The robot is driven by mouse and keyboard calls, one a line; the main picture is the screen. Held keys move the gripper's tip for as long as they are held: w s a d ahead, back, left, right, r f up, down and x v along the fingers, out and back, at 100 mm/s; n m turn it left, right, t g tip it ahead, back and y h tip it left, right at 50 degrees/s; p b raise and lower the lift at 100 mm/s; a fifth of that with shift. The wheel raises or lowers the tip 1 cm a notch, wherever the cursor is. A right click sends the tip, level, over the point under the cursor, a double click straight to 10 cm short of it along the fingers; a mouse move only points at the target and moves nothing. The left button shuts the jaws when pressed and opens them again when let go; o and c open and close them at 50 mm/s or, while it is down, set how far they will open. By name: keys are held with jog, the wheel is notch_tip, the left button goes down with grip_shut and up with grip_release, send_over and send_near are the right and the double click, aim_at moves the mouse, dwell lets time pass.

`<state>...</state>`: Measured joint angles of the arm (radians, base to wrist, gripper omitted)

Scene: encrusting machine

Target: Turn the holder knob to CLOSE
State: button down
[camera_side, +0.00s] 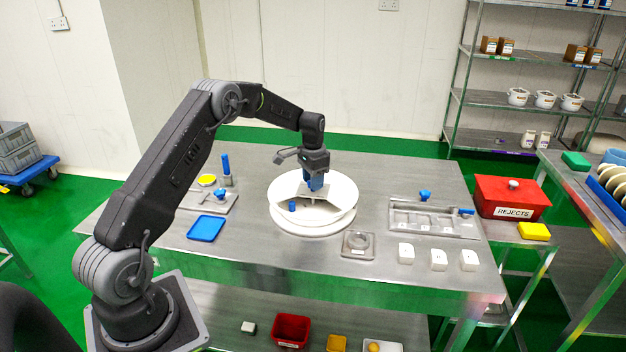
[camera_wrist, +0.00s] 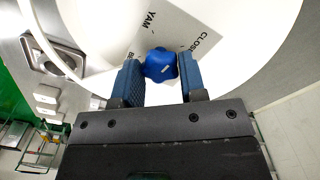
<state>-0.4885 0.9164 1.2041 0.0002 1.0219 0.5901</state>
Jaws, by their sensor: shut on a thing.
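A round white turntable (camera_side: 330,226) stands mid-table with a pale plate (camera_side: 335,204) on it. In the wrist view, a blue lobed knob (camera_wrist: 160,65) sits on the plate between my two blue finger pads. Dark printed words lie around it; CLOSE (camera_wrist: 197,40) is to its right and YAM above it. My gripper (camera_side: 314,184) points down over the plate and is shut on the knob, which the fingers hide in the side view. I see no clear pointer mark on the knob. A second small blue piece (camera_side: 292,206) stands on the plate's left side.
A metal tray (camera_side: 400,226) with blue knobs, a small square fixture (camera_side: 358,252) and white blocks (camera_side: 438,260) lie right. The red REJECTS box (camera_side: 511,197) stands beyond the table's right edge.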

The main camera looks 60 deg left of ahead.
jog(key=shift+r+m, duration=0.1)
jog(key=shift+m, duration=3.1)
jog(key=shift+w+m, duration=0.1)
jog(key=shift+m, duration=0.6)
jog(key=c, duration=0.7)
grip_release()
notch_tip(320, 180, up, 14)
jog(key=shift+f, duration=0.1)
